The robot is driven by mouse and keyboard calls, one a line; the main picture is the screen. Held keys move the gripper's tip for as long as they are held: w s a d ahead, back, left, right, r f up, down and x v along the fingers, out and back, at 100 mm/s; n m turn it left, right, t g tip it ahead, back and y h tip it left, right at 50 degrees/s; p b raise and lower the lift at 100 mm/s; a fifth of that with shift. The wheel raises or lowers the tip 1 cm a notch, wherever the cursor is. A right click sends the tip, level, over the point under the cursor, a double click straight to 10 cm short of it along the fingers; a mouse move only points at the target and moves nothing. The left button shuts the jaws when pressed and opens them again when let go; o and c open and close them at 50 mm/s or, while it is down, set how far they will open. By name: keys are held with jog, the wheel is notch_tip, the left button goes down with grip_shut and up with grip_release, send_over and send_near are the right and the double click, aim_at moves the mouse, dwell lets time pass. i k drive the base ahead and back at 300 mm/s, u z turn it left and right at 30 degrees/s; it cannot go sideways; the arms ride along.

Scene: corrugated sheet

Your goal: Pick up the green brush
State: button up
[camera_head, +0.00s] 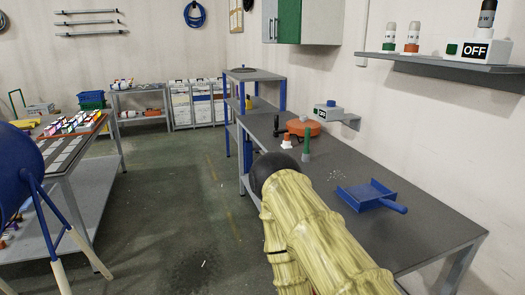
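A slim green upright object (307,143), which looks like the green brush, stands on the grey workbench (430,230). It is small here, and its bristles cannot be made out. It stands just beyond the black rounded end of my yellow bamboo-patterned arm (325,240), apart from it in the picture. My gripper is not in view, so I cannot see whether it is open or shut.
A blue dustpan (368,195) lies on the bench, with small pale bits beside it. A small orange-and-white item (286,141) and an orange round case (298,127) are near the brush. A blue leggy object (15,165) stands at left; the floor aisle is clear.

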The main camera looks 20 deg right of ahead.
aim_at(307, 145)
jog(key=u, duration=0.65)
jog(key=i, duration=1.5)
jog(key=z, duration=0.35)
